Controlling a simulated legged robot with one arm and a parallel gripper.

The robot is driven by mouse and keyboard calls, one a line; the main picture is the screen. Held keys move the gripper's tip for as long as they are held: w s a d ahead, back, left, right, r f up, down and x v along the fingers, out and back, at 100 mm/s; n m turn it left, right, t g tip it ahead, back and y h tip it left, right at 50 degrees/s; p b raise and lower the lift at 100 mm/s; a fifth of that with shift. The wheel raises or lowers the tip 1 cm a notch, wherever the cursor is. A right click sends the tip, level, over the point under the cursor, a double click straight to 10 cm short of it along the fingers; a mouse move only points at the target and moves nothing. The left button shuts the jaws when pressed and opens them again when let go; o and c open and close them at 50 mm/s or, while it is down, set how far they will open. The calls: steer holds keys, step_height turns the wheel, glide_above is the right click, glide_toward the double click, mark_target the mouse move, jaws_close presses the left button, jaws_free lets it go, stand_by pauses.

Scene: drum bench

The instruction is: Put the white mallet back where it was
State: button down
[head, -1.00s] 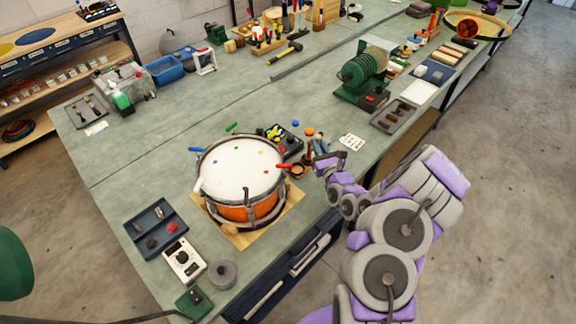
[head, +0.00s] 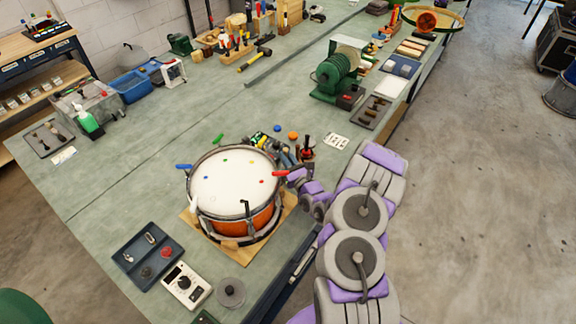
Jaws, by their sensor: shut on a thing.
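My gripper (head: 297,177) is low beside the right side of the drum (head: 232,180), close to the red piece (head: 280,173) at its rim. It is small and partly hidden by my own wrist. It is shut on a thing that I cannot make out. I cannot pick out the white mallet with certainty. A small white piece (head: 195,204) stands at the drum's left front rim, but I cannot tell what it is. The drum has a white head and an orange shell, and sits on a wooden board (head: 247,252).
A stand with upright tools (head: 306,149) is just behind my gripper. A dark tray (head: 148,255), a white meter (head: 186,285) and a grey round piece (head: 231,292) lie front left. A green machine (head: 338,75) stands further back.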

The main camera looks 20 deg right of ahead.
step_height(320, 180, down, 3)
steer(key=shift+s+a+f, duration=0.1)
steer(key=shift+f, duration=0.1)
steer(key=shift+d+f, duration=0.2)
steer(key=shift+d, duration=0.4)
steer(key=c, duration=1.4)
jaws_free()
steer(key=shift+d+f, duration=0.1)
steer(key=shift+d, duration=0.15)
steer(key=o, duration=0.3)
steer(key=shift+a, duration=0.25)
steer(key=shift+a+r, duration=0.2)
steer(key=shift+a, duration=0.2)
steer(key=s, duration=0.4)
steer(key=s+d+p, duration=0.1)
steer(key=s, duration=0.2)
steer(key=s+d+f, duration=0.1)
steer(key=s, duration=0.3)
steer(key=shift+s+f+p, duration=0.1)
steer(key=shift+s+p, duration=0.25)
steer(key=shift+p, duration=0.05)
steer(key=shift+s, duration=0.1)
